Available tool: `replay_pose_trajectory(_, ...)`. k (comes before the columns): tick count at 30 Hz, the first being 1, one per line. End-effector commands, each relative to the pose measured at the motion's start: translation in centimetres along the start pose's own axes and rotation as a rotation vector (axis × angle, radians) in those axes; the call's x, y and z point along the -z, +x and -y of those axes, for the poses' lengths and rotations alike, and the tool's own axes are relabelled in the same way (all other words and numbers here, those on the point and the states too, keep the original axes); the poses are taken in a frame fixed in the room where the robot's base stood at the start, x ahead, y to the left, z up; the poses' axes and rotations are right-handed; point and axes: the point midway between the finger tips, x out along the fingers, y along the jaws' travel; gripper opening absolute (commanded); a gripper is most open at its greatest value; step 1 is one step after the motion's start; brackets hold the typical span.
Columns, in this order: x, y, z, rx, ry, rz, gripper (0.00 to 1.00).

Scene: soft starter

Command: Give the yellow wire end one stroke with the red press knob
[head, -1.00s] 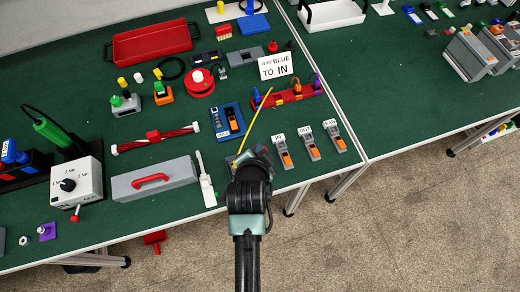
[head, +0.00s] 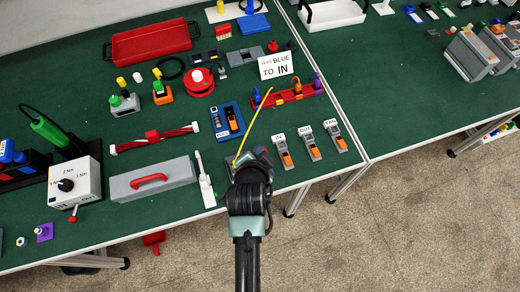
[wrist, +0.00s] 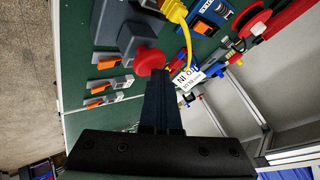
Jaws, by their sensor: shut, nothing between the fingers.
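The red press knob (wrist: 151,60) is a round red cap on a grey press body (wrist: 125,18) in the wrist view. My gripper (wrist: 158,73) is shut and empty, with its fingertips right at the knob; I cannot tell whether they touch it. The yellow wire (wrist: 183,28) has a yellow end piece (wrist: 176,10) next to the press, and I cannot tell how deep it sits. In the head view the yellow wire (head: 254,122) runs from the red rack down to the press beside my gripper (head: 256,160). My gripper and wrist hide the knob there.
Three grey terminals (head: 309,146) with orange levers stand to the right. A blue terminal block (head: 227,121) and a white tool (head: 205,184) are to the left. A sign (head: 276,65) reads "BLUE TO IN". The table's front edge is close by my arm.

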Motion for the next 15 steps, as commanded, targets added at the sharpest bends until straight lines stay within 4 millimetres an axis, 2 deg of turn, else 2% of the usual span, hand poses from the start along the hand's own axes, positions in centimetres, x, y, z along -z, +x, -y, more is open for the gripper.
replay_pose_trajectory(15,-0.58,0.54,-0.52,-0.004,0.0,0.005,0.0)
